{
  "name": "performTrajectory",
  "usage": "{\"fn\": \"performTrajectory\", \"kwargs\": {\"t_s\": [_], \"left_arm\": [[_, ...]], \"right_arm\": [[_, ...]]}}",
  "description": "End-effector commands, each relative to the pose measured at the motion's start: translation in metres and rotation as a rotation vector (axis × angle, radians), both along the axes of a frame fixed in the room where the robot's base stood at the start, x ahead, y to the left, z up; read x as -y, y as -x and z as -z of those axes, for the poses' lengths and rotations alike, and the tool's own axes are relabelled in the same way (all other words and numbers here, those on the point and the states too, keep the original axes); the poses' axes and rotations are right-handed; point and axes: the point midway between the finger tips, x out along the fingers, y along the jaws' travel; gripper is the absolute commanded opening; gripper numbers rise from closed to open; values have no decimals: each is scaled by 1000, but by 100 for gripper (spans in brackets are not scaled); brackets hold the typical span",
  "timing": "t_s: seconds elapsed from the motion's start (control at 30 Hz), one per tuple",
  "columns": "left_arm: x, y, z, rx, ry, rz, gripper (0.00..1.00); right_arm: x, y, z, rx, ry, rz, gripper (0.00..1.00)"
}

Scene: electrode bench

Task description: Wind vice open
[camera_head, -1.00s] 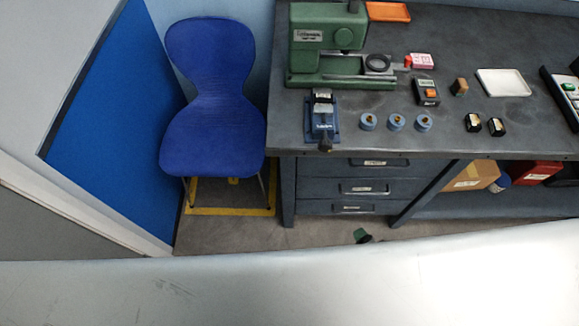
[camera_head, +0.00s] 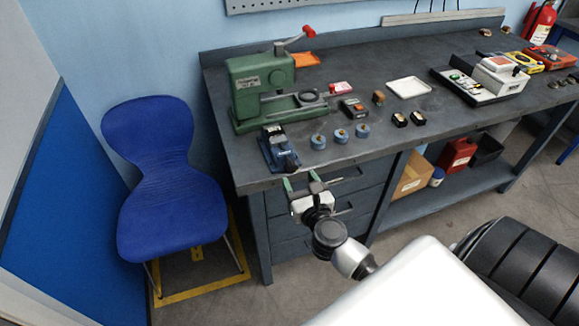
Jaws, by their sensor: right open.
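The small blue vice (camera_head: 270,151) stands at the front left edge of the bench, in front of the green machine. Its dark screw end (camera_head: 291,164) points toward the front edge. I cannot tell how far apart its jaws are. My right gripper (camera_head: 300,180) is open and empty, just in front of the bench edge and close below the screw end. It appears apart from the vice. My left gripper is not in view.
The green machine (camera_head: 250,80) with a red-knobbed lever stands behind the vice. Several blue round pieces (camera_head: 341,136) sit to its right. A blue chair (camera_head: 170,210) stands left of the bench (camera_head: 450,110). Drawers (camera_head: 285,225) lie under the bench front.

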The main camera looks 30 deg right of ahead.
Motion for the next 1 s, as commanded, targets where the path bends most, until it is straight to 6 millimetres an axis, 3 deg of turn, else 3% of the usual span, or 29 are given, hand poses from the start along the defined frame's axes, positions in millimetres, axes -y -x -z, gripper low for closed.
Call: {"fn": "performTrajectory", "kwargs": {"t_s": [0.1, 0.3, 0.7, 1.0], "left_arm": [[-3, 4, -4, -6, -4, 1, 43], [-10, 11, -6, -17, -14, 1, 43], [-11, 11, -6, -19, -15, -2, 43], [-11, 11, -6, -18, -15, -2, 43]], "right_arm": [[5, -23, -1, 1, 0, -1, 61], [11, -47, 0, 0, 1, -1, 61], [12, -54, 1, -2, 1, -2, 61], [12, -54, 1, -2, 1, -2, 15]]}}
